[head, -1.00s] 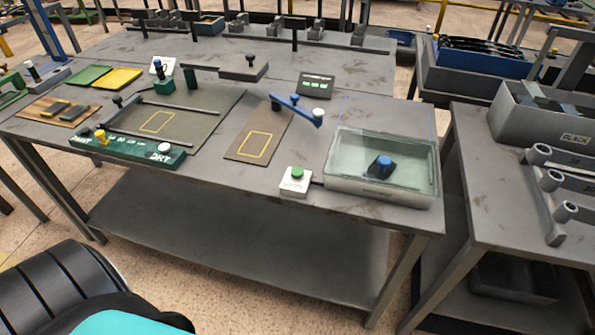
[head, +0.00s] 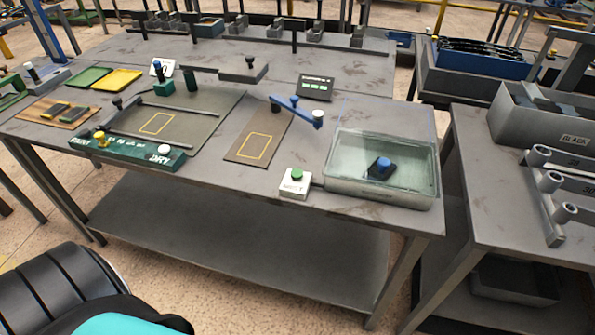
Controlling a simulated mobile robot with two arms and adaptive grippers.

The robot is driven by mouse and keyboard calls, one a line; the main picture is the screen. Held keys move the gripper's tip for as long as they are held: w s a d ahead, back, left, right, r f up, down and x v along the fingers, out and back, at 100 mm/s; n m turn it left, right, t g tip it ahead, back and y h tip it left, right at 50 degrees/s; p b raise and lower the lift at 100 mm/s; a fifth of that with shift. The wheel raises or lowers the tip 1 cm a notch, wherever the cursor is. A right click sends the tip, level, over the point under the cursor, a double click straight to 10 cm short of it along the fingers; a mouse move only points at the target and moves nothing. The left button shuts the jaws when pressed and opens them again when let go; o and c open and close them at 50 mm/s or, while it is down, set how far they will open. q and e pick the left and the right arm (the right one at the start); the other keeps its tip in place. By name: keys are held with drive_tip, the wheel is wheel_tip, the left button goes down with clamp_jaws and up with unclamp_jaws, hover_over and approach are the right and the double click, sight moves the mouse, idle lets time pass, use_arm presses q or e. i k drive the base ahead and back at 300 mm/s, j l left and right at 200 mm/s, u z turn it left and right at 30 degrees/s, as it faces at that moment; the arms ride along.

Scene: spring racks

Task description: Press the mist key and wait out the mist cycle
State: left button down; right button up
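The mist key is a small white box with a green button (head: 297,175) on top, at the front edge of the table. The lettering on its front is hard to read. A dark cable runs from it toward a clear-walled box (head: 345,177) to its right. A dark block with a blue knob (head: 382,166) sits inside this box. A small black display (head: 315,87) with green marks stands behind. Neither of my grippers is in view, and nothing touches the button.
A green panel (head: 120,149) with knobs lies at the front left. A blue lever (head: 297,110) stands over a brown board (head: 248,151) with a yellow outline. A grey bin (head: 545,118) is on the right-hand table.

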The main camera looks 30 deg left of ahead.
sight(296, 174)
drive_tip(key=u, duration=0.85)
drive_tip(key=i+l+u, duration=0.15)
drive_tip(key=l+u, duration=0.2)
drive_tip(key=i+l+u, duration=0.1)
drive_tip(key=l+u, duration=0.65)
drive_tip(key=l, duration=0.2)
drive_tip(key=l+u, duration=0.1)
drive_tip(key=l, duration=0.75)
